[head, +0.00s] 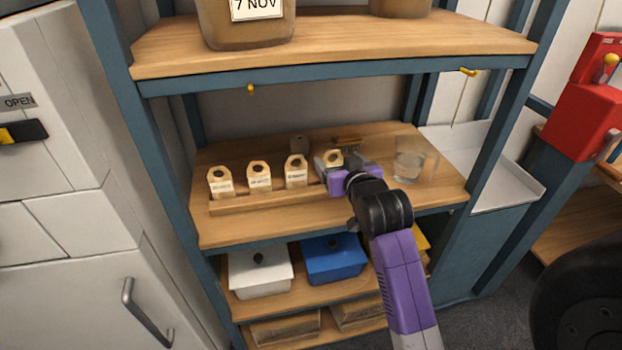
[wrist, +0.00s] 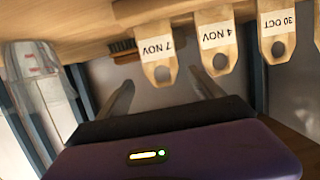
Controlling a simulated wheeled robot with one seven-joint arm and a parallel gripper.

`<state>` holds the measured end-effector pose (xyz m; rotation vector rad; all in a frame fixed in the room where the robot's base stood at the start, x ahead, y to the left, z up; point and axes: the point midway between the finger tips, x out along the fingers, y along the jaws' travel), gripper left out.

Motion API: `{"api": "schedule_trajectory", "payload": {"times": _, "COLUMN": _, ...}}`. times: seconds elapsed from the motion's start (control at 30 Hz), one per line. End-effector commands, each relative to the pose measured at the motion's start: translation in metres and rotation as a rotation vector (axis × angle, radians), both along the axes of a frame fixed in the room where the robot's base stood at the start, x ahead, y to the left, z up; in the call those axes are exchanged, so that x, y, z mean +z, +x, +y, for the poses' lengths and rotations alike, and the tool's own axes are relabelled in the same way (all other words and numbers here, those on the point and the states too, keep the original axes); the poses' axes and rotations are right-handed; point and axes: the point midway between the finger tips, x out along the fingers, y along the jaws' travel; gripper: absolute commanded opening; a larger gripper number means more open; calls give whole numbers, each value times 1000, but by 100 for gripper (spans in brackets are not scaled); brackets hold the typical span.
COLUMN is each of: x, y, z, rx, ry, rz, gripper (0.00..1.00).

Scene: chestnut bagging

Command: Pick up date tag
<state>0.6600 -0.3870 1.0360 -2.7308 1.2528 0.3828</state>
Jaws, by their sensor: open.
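Wooden date tags with round holes stand in a row in a slotted wooden rail (head: 262,204) on the middle shelf. The rightmost tag (head: 333,156) is partly hidden by my gripper (head: 340,168). In the wrist view, where the scene appears upside down, this end tag reads "7 NOV" (wrist: 156,48). Beside it are "4 NOV" (wrist: 216,38) and "30 OCT" (wrist: 277,28). In the wrist view my gripper (wrist: 163,88) is open and empty, its two fingers spread to either side of the "7 NOV" tag's holed end. I cannot tell whether they touch it.
A clear glass (head: 409,160) stands on the shelf right of my gripper. A brush (head: 346,140) lies behind the tags. Blue shelf posts flank both sides. A container labelled "7 NOV" (head: 246,32) sits on the upper shelf; white (head: 260,275) and blue (head: 333,262) boxes are below.

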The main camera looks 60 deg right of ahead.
Motion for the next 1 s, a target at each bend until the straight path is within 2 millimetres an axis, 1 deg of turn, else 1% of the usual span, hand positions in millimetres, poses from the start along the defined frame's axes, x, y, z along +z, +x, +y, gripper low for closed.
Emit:
{"api": "schedule_trajectory", "payload": {"times": 0.03, "x": -7, "y": -2, "z": 1, "rx": -2, "ry": 21, "rz": 17, "gripper": 76}}
{"api": "schedule_trajectory", "payload": {"times": 0.1, "x": -13, "y": -3, "z": 2, "rx": -5, "ry": 42, "rz": 35, "gripper": 76}}
{"api": "schedule_trajectory", "payload": {"times": 0.23, "x": -20, "y": 0, "z": -1, "rx": -5, "ry": 59, "rz": 47, "gripper": 76}}
{"api": "schedule_trajectory", "payload": {"times": 0.53, "x": -32, "y": 18, "z": -22, "rx": -5, "ry": 59, "rz": 47, "gripper": 76}}
{"api": "schedule_trajectory", "payload": {"times": 0.8, "x": -47, "y": 40, "z": -45, "rx": -5, "ry": 57, "rz": 46, "gripper": 76}}
{"api": "schedule_trajectory", "payload": {"times": 1.0, "x": -51, "y": 44, "z": -49, "rx": -4, "ry": 57, "rz": 45, "gripper": 76}}
